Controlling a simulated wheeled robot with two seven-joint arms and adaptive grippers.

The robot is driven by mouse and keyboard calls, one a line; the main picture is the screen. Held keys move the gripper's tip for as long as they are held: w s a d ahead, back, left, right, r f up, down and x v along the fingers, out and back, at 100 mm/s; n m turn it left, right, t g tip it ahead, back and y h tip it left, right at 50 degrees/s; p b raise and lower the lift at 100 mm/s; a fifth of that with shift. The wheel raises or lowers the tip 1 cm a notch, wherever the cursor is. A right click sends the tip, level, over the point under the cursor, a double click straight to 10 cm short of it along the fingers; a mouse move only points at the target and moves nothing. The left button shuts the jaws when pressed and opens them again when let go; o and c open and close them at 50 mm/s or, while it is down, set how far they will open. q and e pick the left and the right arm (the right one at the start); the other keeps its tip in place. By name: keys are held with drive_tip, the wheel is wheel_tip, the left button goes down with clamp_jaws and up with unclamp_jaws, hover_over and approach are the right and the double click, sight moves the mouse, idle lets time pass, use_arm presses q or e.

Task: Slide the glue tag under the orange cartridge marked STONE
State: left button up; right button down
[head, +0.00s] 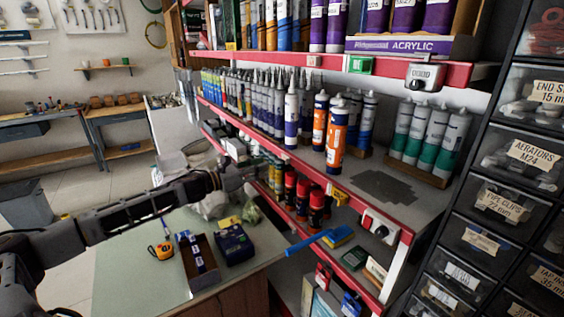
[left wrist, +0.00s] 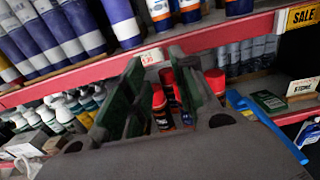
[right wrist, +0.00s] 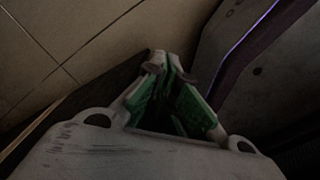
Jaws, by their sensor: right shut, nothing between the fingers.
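Two orange cartridges (head: 336,135) stand upright on the middle shelf of the red-edged rack; their labels are too small to read. A card reading STONE (left wrist: 302,87) stands at the right in the left wrist view. My left gripper (head: 243,176) is in front of the rack, below the middle shelf rail. My right gripper (right wrist: 166,65) is shut and empty, away from the rack.
Red-capped cans (left wrist: 158,100) stand on the lower shelf beyond my left fingers. A workbench (head: 130,262) with a tape measure and boxes lies below my left arm. Labelled drawers (head: 490,205) stand at the right.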

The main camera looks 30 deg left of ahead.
use_arm(q)
drive_tip(key=shift+w+d, duration=0.3)
drive_tip(key=shift+w, duration=0.25)
use_arm(e)
drive_tip(key=shift+w+a+r, duration=0.1)
drive_tip(key=shift+w+a, duration=0.15)
drive_tip(key=shift+a, duration=0.4)
use_arm(q)
drive_tip(key=shift+w+d, duration=0.1)
drive_tip(key=shift+w, duration=0.1)
use_arm(e)
drive_tip(key=shift+d+r, duration=0.1)
drive_tip(key=shift+d, duration=0.05)
